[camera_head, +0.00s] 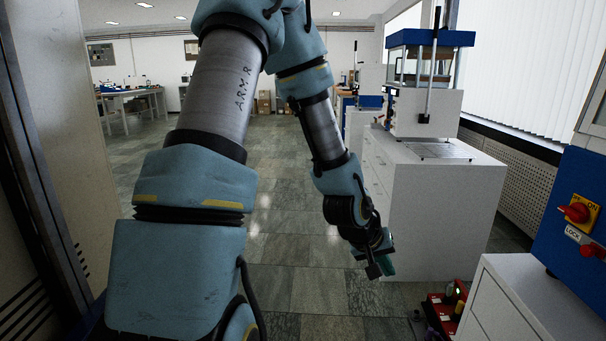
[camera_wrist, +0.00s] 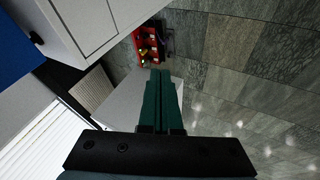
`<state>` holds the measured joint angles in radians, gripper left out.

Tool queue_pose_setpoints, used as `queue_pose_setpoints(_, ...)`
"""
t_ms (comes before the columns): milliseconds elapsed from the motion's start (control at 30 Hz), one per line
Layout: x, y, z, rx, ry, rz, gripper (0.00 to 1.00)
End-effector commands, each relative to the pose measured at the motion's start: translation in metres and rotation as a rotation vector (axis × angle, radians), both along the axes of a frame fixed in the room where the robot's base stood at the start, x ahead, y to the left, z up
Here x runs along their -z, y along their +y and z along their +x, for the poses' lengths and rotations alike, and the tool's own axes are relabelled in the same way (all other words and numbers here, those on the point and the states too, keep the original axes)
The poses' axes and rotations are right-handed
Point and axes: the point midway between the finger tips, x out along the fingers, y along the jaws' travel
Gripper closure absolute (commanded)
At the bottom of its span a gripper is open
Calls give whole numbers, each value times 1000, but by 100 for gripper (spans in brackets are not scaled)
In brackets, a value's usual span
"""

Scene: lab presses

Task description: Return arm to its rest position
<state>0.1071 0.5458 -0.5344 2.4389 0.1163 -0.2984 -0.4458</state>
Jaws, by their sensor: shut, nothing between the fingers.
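My gripper (camera_head: 386,262) hangs low at the end of my blue and grey arm, over the floor and in front of the white drawer cabinet in the head view. In the wrist view, the green fingers of my gripper (camera_wrist: 159,72) lie side by side, shut and empty. My arm rises in the middle of the head view, bends near the top edge and comes down to the right.
A white drawer cabinet (camera_head: 440,205) bears a blue and white press (camera_head: 428,95). A red box (camera_head: 447,304) with small items sits on the floor, also in the wrist view (camera_wrist: 150,44). A blue machine (camera_head: 570,225) stands at right. The tiled floor (camera_head: 300,250) behind is clear.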

Motion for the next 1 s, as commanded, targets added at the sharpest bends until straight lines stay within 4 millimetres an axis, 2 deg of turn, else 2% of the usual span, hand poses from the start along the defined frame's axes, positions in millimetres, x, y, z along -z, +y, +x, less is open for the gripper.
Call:
queue_pose_setpoints(33,-13,35,9,-9,-17,89,100)
queue_pose_setpoints(100,-26,85,13,-20,-13,208,100)
queue_pose_setpoints(200,-52,151,8,-48,19,342,100)
queue_pose_setpoints(300,-76,202,-6,-75,69,425,100)
queue_pose_setpoints(400,-95,235,-24,-95,118,465,100)
queue_pose_setpoints(500,-105,253,-37,-106,154,478,100)
queue_pose_setpoints(600,-109,260,-44,-109,173,482,100)
queue_pose_setpoints(1000,-109,261,-45,-108,175,483,100)
